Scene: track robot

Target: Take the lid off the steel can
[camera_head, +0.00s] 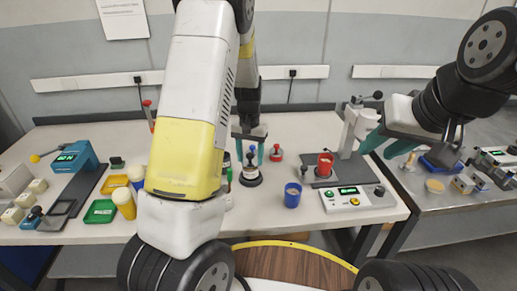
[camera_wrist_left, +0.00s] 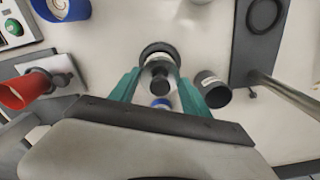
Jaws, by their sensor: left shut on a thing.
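The steel can (camera_head: 250,178) stands on the bench in the middle of the head view, a short silver body with a dark ring at its foot. Its lid has a black knob (camera_wrist_left: 160,82), clear in the left wrist view. My left gripper (camera_head: 250,156) points down from above, with one teal finger on each side of the lid, and is shut on it. I cannot tell whether the lid still touches the can. My right gripper (camera_head: 386,152) is open and empty above the bench's right end.
A blue cup (camera_head: 292,196) stands right of the can, near a red cup (camera_head: 325,162) on a dark stand. A dark cup (camera_wrist_left: 212,91) is close beside the left gripper. A red-knobbed piece (camera_head: 276,154) sits behind. Green and yellow trays lie at left.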

